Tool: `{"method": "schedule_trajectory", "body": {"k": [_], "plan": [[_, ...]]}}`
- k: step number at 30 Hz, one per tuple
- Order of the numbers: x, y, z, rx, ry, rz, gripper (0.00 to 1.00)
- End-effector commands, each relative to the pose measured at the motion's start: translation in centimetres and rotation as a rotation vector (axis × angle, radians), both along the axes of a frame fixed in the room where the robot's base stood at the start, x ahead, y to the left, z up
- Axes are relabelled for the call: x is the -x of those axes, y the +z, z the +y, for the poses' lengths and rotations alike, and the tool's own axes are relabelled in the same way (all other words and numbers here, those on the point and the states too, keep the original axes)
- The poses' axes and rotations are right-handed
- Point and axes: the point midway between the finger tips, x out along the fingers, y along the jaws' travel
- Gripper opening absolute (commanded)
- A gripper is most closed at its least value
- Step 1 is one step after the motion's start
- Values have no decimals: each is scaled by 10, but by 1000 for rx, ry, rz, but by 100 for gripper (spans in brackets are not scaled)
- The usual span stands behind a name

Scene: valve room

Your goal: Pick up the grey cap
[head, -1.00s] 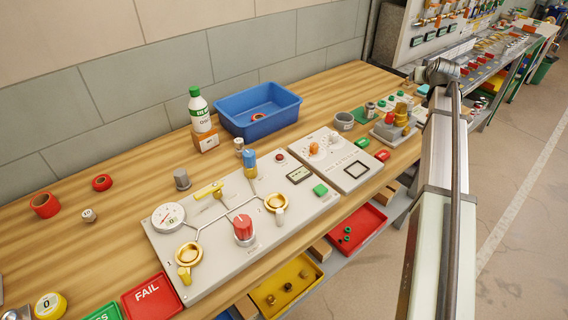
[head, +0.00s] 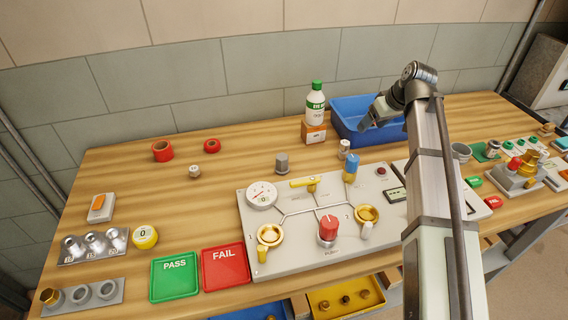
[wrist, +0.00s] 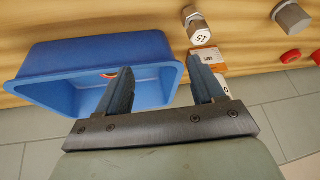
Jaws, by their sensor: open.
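The grey cap (head: 282,162) stands upright on the wooden bench behind the valve panel, left of the bottle in the head view.
The blue bin (head: 345,128) lies under my gripper. A green-topped bottle (head: 315,105) and an orange-and-white box (head: 314,133) stand between bin and cap. A silver fitting (head: 344,150) is nearby. The valve panel (head: 290,235) is in front. Bench left of the cap is mostly clear.

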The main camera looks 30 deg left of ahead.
Motion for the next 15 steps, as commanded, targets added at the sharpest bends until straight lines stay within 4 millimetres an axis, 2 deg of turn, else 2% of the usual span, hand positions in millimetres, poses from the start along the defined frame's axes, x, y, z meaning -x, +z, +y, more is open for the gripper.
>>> {"method": "schedule_trajectory", "body": {"k": [1, 6, 15], "plan": [[20, -3, 19, 19, 55, 24, 68], [73, -6, 71, 99, 214, 89, 68], [136, 8, 152, 286, 394, 109, 68]]}}
